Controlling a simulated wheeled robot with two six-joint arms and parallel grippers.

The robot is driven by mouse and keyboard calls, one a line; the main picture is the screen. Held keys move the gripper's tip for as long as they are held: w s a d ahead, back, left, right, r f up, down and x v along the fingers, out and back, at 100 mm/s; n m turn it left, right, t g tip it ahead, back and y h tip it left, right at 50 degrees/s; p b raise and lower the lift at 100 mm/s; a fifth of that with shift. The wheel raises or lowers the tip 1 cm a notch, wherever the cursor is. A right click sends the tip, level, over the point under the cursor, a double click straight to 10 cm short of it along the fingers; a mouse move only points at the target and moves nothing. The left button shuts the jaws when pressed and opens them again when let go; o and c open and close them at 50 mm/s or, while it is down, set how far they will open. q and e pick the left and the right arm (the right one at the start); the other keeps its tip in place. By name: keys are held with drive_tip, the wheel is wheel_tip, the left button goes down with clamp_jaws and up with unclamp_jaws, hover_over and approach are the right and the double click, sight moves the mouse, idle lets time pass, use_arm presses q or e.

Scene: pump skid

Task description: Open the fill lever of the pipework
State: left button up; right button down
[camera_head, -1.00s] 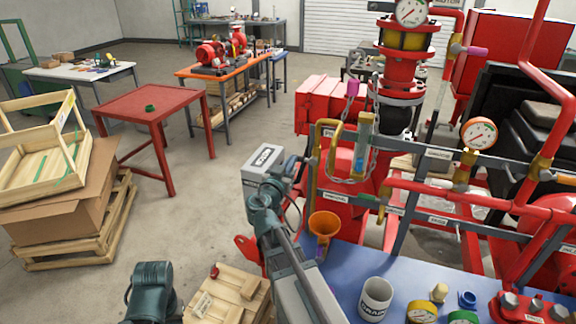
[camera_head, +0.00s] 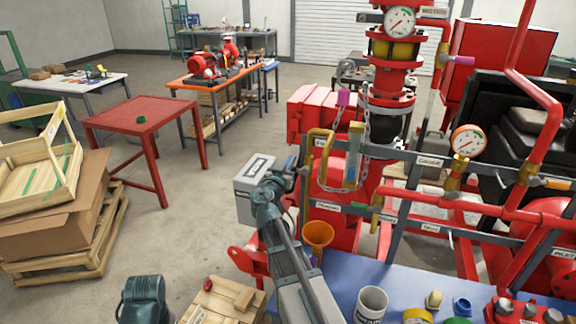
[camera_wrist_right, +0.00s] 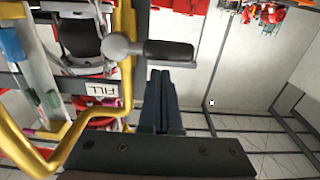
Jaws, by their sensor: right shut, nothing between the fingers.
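The fill lever (camera_wrist_right: 160,49) shows in the right wrist view as a grey round hub with a black grip pointing right. It lies across the line of the brass pipe (camera_wrist_right: 126,60), with a white FILL label (camera_wrist_right: 101,89) beside it. My right gripper (camera_wrist_right: 161,76) is shut and empty, its fingertips just below the black grip in that view. I cannot tell whether they touch it. In the head view my right gripper (camera_head: 297,168) is left of the brass pipe loop (camera_head: 313,160); the lever is too small to make out there.
An orange funnel (camera_head: 318,234) stands below the pipework. Grey rails (camera_head: 420,222) and red pipes crowd the right. A red table (camera_head: 127,117) stands left, with open floor between.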

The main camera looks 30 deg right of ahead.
drive_tip(key=shift+w+d, duration=0.3)
drive_tip(key=shift+w+d+f, duration=0.1)
drive_tip(key=shift+f, duration=0.05)
drive_tip(key=shift+w+a+f+b, duration=0.15)
drive_tip(key=shift+f+b, duration=0.3)
drive_tip(key=shift+b, duration=0.05)
drive_tip(key=shift+w+a+f+b, duration=0.1)
drive_tip(key=shift+a+f+b, duration=0.05)
drive_tip(key=shift+f+b, duration=0.35)
wheel_tip(320, 180, down, 3)
drive_tip(key=b, duration=0.2)
drive_tip(key=shift+r+b, duration=0.2)
drive_tip(key=shift+b, duration=0.2)
drive_tip(key=s+f+b, duration=0.1)
drive_tip(key=s+d+f+b, duration=0.1)
drive_tip(key=f+b, duration=0.1)
drive_tip(key=d+f+b, duration=0.1)
drive_tip(key=shift+s+d+f, duration=0.1)
drive_tip(key=shift+s+f, duration=0.1)
drive_tip(key=shift+s, duration=0.2)
drive_tip(key=shift+w+r, duration=0.1)
drive_tip(key=shift+w+a, duration=0.4)
drive_tip(key=shift+w, duration=0.05)
